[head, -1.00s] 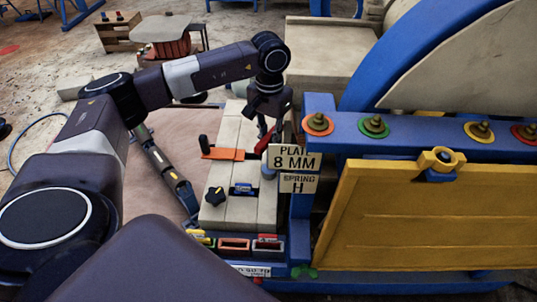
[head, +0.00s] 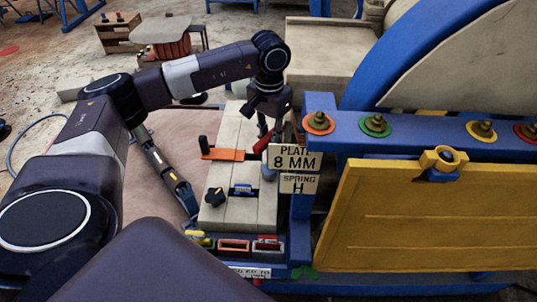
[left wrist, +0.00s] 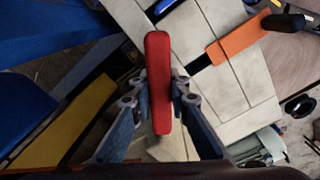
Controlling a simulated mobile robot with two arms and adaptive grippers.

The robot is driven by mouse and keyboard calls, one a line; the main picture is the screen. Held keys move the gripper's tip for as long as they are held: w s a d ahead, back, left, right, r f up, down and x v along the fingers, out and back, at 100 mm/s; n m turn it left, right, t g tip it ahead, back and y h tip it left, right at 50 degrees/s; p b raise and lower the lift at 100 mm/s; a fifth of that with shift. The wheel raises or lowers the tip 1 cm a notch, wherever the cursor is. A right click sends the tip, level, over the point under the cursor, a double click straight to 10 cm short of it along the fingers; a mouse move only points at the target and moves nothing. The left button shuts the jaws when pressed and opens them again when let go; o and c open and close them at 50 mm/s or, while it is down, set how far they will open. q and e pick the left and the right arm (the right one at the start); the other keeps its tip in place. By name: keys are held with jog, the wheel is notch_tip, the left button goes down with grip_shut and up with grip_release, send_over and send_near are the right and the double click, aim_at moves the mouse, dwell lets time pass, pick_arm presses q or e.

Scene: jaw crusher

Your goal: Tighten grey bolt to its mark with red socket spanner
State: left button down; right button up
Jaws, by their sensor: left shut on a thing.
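My left gripper (head: 268,122) is shut on the red socket spanner (head: 266,141), above the right edge of the pale slab bench, beside the 8 MM sign. In the left wrist view the spanner's long red handle (left wrist: 158,80) lies between the two fingers of the left gripper (left wrist: 160,98). Its socket end is hidden there. A small rounded blue-grey part (head: 268,172) shows below the spanner, partly behind the signs. I cannot tell whether it is the grey bolt, or whether the spanner touches it. No mark is clear.
Signs reading 8 MM (head: 294,163) and SPRING H (head: 299,184) stand close right of the spanner. A blue beam (head: 440,141) with several bolts on coloured rings and a yellow plate (head: 420,225) fill the right. An orange bar (head: 224,154) with a dark handle lies left.

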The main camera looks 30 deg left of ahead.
aim_at(270, 131)
pick_arm(q)
jog(key=shift+m+b, duration=0.4)
pick_arm(e)
jog(key=shift+w+d+f, duration=0.1)
jog(key=shift+d+f, duration=0.2)
jog(key=shift+f, duration=0.1)
dwell(0.5)
pick_arm(q)
jog(key=shift+r, duration=0.2)
pick_arm(e)
jog(key=shift+r, duration=0.1)
dwell(0.3)
pick_arm(q)
jog(key=shift+r+p, duration=0.55)
jog(key=shift+r, duration=0.2)
pick_arm(e)
jog(key=shift+d+r, duration=0.25)
jog(key=shift+r, duration=0.2)
pick_arm(q)
jog(key=shift+w+r, duration=0.1)
jog(key=shift+r, duration=0.15)
pick_arm(e)
jog(key=shift+r, duration=0.15)
